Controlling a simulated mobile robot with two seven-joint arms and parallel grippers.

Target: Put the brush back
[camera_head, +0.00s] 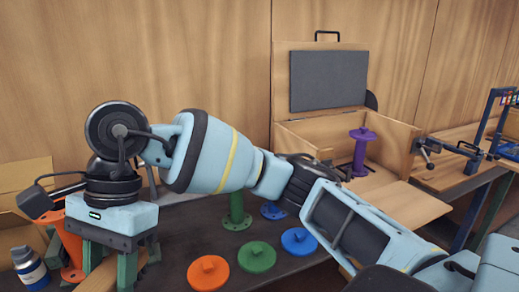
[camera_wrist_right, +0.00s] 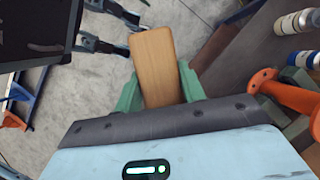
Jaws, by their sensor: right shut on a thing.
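My right gripper (camera_head: 106,265) points down at the left of the head view, over the left end of the dark bench. Its green fingers are shut on a flat wooden piece (camera_head: 98,278), seemingly the brush's handle. In the right wrist view, the wooden piece (camera_wrist_right: 153,62) stands out between the fingers of the right gripper (camera_wrist_right: 160,88). No bristles show, so the brush's far end is hidden or out of frame. My left gripper is not in the head view.
An orange flanged pipe (camera_head: 73,243) stands close beside the right gripper, with a bottle (camera_head: 29,266) at far left. Orange (camera_head: 208,273), green (camera_head: 257,257) and blue (camera_head: 298,241) flanges lie on the bench. An open wooden case (camera_head: 300,139) with a purple flanged pipe (camera_head: 361,150) stands behind.

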